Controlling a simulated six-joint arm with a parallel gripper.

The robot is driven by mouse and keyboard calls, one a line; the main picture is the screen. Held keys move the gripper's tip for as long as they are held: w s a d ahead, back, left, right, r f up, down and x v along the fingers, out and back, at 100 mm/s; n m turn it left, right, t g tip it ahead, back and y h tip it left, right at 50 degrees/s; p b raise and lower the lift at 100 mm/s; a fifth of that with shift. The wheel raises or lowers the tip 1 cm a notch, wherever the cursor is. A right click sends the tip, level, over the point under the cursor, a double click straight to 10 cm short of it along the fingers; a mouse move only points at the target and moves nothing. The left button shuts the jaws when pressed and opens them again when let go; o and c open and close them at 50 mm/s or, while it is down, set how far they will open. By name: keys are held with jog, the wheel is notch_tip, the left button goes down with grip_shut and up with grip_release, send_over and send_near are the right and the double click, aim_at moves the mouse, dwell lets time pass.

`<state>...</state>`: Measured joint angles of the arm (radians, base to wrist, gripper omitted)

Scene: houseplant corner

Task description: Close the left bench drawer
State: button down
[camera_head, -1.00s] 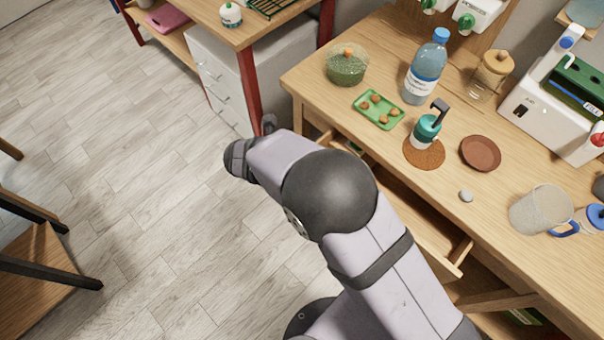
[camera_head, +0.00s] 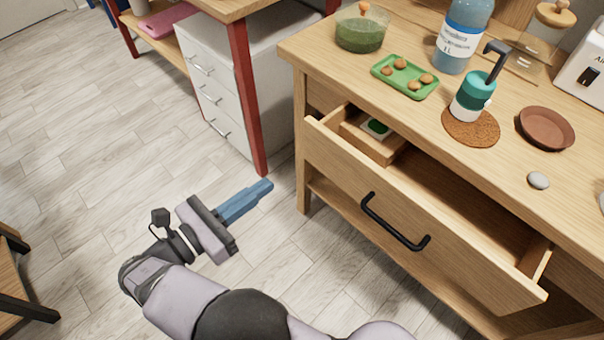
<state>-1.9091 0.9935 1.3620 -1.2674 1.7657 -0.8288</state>
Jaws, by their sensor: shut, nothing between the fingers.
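The left bench drawer (camera_head: 335,163) is pulled out of the wooden bench (camera_head: 303,137). Its front panel carries a black bar handle (camera_head: 394,225). Inside it, a small wooden compartment (camera_head: 360,142) at the left end holds a green and white item (camera_head: 376,127); the rest of the visible inside looks empty. My gripper (camera_head: 262,187) has blue fingers that are shut with nothing between them. It is over the floor to the left of the drawer front, apart from it, with the fingers pointing up and right.
On the bench top are a green tray (camera_head: 405,78), a green-filled jar (camera_head: 360,32), a blue bottle (camera_head: 462,38), a teal pump bottle (camera_head: 474,95), a terracotta saucer (camera_head: 546,129) and a stone (camera_head: 538,181). A white drawer cabinet (camera_head: 212,80) and a red table leg (camera_head: 245,95) stand left. The floor ahead is clear.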

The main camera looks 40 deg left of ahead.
jog(key=s+b, duration=0.1)
jog(key=s, duration=0.1)
send_near(342, 125)
jog(key=s, duration=0.1)
jog(key=s+f, duration=0.1)
jog(key=shift+s+d+m+t+b, duration=0.1)
jog(key=shift+s+m+t+b, duration=0.3)
jog(key=shift+w, duration=0.1)
dwell(0.4)
jog(key=shift+w+r, duration=0.1)
jog(key=shift+w, duration=0.3)
jog(key=w+p, duration=0.2)
jog(key=w, duration=0.9)
jog(key=shift+w, duration=0.3)
jog(key=shift+r, duration=0.15)
